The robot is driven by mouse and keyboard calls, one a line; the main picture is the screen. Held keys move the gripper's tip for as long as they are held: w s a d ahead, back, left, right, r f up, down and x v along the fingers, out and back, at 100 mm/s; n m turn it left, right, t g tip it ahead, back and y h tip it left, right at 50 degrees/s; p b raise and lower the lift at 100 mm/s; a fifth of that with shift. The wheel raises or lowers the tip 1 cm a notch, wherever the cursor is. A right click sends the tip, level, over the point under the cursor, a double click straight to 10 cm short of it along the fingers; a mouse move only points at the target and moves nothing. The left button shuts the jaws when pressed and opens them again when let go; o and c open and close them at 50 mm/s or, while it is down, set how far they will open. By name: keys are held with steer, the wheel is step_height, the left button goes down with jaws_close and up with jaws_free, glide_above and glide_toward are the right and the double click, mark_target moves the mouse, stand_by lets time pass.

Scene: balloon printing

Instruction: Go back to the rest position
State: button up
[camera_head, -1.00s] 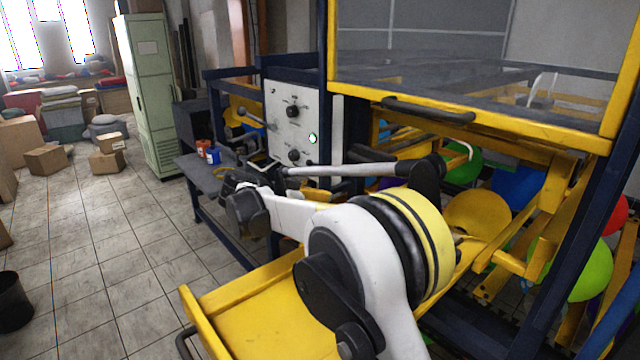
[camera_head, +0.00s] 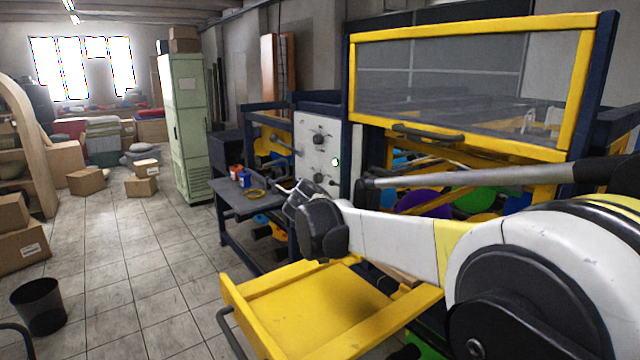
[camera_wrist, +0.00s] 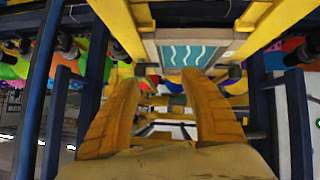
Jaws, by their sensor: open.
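My gripper (camera_wrist: 160,82) shows in the wrist view as two yellow fingers, spread apart with nothing held between them. Beyond the fingertips is a framed plate with a teal wave pattern (camera_wrist: 187,55), apart from the fingers as far as I can tell. In the head view my white arm reaches from the right edge toward the middle, in front of the blue and yellow printing machine (camera_head: 474,26).
A yellow tray (camera_head: 310,300) juts out below my arm. A control panel (camera_head: 317,150) and small side table (camera_head: 240,205) stand beyond it. A green cabinet (camera_head: 188,120), cardboard boxes (camera_head: 141,187) and a black bin (camera_head: 38,305) stand leftward. The tiled floor between is open.

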steer(key=s+d+f+n+y+b, duration=0.1)
steer(key=s+d+n+y, duration=0.2)
steer(key=s, duration=0.6)
steer(key=s+d+f+n+y, duration=0.2)
steer(key=s+d, duration=0.1)
steer(key=s, duration=0.5)
steer(key=s+a+f+n+t+y, duration=0.1)
steer(key=s+f+n+y, duration=0.1)
steer(key=s, duration=0.5)
steer(key=s+a+f+n+t+y+b, duration=0.1)
steer(key=s+f+n+y, duration=0.1)
steer(key=s+f, duration=0.3)
steer(key=shift+s+a+f+n, duration=0.15)
steer(key=shift+s+f+n, duration=0.15)
steer(key=shift+s, duration=0.8)
steer(key=shift+c, duration=0.2)
